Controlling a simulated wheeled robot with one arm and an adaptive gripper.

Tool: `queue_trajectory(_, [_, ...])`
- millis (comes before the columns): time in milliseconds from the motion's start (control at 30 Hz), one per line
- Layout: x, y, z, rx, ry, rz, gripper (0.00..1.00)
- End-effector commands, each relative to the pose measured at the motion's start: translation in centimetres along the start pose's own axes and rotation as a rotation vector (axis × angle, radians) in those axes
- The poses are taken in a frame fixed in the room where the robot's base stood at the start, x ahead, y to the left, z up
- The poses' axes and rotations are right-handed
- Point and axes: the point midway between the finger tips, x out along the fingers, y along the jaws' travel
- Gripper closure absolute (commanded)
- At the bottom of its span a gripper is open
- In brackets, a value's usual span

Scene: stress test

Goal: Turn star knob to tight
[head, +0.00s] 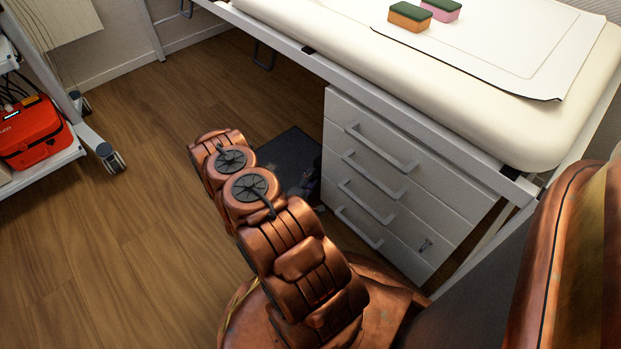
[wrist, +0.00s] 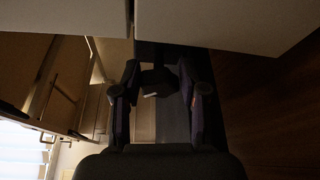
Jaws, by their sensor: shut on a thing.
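In the wrist view a dark star knob (wrist: 158,80) sits between the two fingers of my gripper (wrist: 157,92). The fingers are shut on it from both sides. A small pale mark shows just below the knob's dark body. The view is dim, so the knob's lobes and its turned position cannot be made out. In the head view my copper-coloured arm reaches down beside the white drawer cabinet. The dark gripper (head: 305,184) shows only in part there, low at the cabinet's left side, and the knob cannot be told apart.
The white drawer cabinet (head: 345,112) stands under a padded couch (head: 300,30) with an orange sponge (head: 409,17) and a pink sponge (head: 441,10) on it. A dark flat panel (head: 288,150) lies by the cabinet. A wheeled cart with a red case (head: 32,132) stands left. Wooden floor between is clear.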

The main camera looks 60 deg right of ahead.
Motion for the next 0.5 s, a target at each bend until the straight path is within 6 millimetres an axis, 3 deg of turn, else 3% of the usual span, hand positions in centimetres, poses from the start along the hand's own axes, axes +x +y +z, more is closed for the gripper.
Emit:
queue_trajectory(33, [0.11,0.45,-1.38,0.020,0.028,0.013,0.92])
queue_trajectory(267, [0.14,0.58,-1.54,0.022,0.031,0.016,0.93])
queue_trajectory(300, [0.15,0.60,-1.56,0.023,0.031,0.017,0.54])
queue_trajectory(500, [0.09,0.56,-1.66,0.022,0.034,0.016,0.33])
